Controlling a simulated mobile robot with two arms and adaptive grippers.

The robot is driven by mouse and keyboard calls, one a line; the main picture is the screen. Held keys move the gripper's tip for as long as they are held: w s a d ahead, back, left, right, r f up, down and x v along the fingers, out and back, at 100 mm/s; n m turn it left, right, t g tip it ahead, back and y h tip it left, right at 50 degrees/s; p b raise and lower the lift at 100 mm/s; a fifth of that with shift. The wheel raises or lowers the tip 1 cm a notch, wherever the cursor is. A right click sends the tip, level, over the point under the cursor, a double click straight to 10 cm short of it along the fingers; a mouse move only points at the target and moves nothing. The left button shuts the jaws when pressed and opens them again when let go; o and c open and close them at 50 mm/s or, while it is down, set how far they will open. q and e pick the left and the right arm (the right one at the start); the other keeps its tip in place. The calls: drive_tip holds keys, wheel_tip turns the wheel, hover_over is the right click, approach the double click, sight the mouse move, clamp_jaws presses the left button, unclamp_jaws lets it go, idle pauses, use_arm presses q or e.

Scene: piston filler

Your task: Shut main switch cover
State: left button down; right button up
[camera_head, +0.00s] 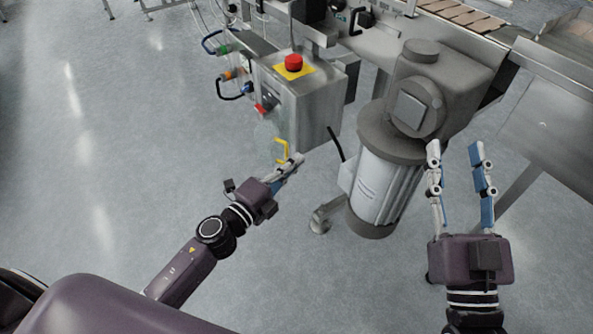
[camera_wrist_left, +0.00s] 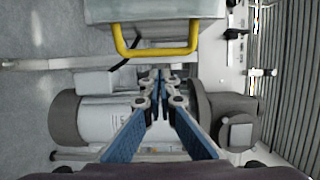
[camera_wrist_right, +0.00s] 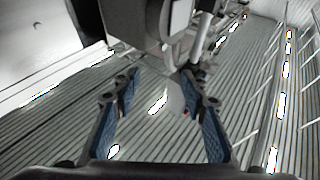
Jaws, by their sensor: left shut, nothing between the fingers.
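A steel control box (camera_head: 313,110) has a yellow U-shaped handle (camera_head: 283,150) low on its side. The yellow handle (camera_wrist_left: 155,52) also shows in the left wrist view, just beyond my fingers, fixed to a grey housing (camera_wrist_left: 155,10). I cannot tell the main switch cover apart from the box. My left gripper (camera_head: 298,161) is shut and empty, its tips beside the handle; in the left wrist view the tips (camera_wrist_left: 161,76) appear below the handle's bar. My right gripper (camera_head: 454,150) is open and empty, in front of the machine at the right.
A red emergency button (camera_head: 293,63) on a yellow plate tops the box. A large grey motor (camera_head: 385,185) stands between my grippers. The floor (camera_head: 130,150) at left is clear.

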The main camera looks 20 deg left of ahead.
use_arm(q)
drive_tip(key=shift+a, duration=0.95)
use_arm(e)
drive_tip(key=shift+s+r+t, duration=0.3)
drive_tip(key=shift+r+t, duration=0.05)
drive_tip(key=shift+r, duration=0.25)
drive_tip(key=shift+s+r+t, duration=0.3)
drive_tip(key=shift+r+t, duration=0.05)
drive_tip(key=shift+r, duration=0.25)
